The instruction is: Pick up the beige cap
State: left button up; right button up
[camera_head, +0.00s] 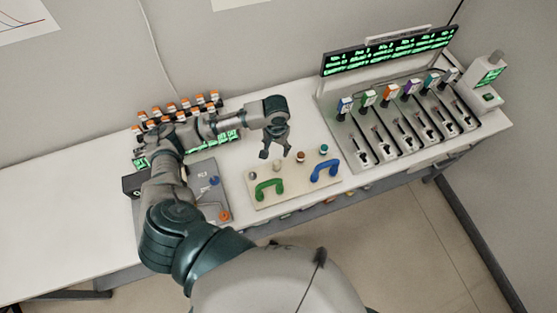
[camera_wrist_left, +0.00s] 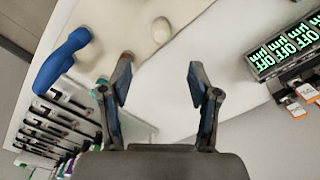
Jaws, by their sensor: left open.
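The beige cap (camera_head: 278,166) is a small round piece on the cream board (camera_head: 262,201), in the row behind the two handles. In the left wrist view the pale cap (camera_wrist_left: 162,29) lies beyond the fingertips, near the top middle. My left gripper (camera_head: 276,152) is open and empty, pointing down just behind the row of caps. In the wrist view its fingers (camera_wrist_left: 159,82) are spread, with bare white table between them. A brown cap (camera_wrist_left: 127,56) shows beside the left finger. My right gripper is in neither view.
A green handle (camera_head: 269,188) and a blue handle (camera_head: 325,171) stand at the board's front. A teal-topped cap (camera_head: 323,149) is at its right. A grey panel (camera_head: 207,187) lies left. A rack of orange-capped vials (camera_head: 178,109) is behind, and the classifier station (camera_head: 400,125) is right.

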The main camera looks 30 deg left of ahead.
pick_arm(q)
send_over(276, 162)
jog(key=f, duration=0.4)
jog(key=d+f, duration=0.1)
jog(key=f, duration=0.1)
jog(key=shift+s, duration=0.25)
jog(key=f, duration=0.2)
jog(key=a+f, duration=0.1)
jog(key=shift+w+a+f, duration=0.1)
jog(key=shift+w+f, duration=0.1)
jog(key=shift+f, duration=0.2)
notch_tip(276, 162, down, 4)
jog(key=shift+r, duration=0.2)
jog(key=shift+w+f, duration=0.1)
jog(key=shift+f, duration=0.15)
jog(key=shift+d, duration=0.35)
jog(key=shift+c, duration=0.7)
jog(key=c, duration=0.9)
jog(key=shift+o, duration=0.2)
jog(key=shift+a, duration=0.25)
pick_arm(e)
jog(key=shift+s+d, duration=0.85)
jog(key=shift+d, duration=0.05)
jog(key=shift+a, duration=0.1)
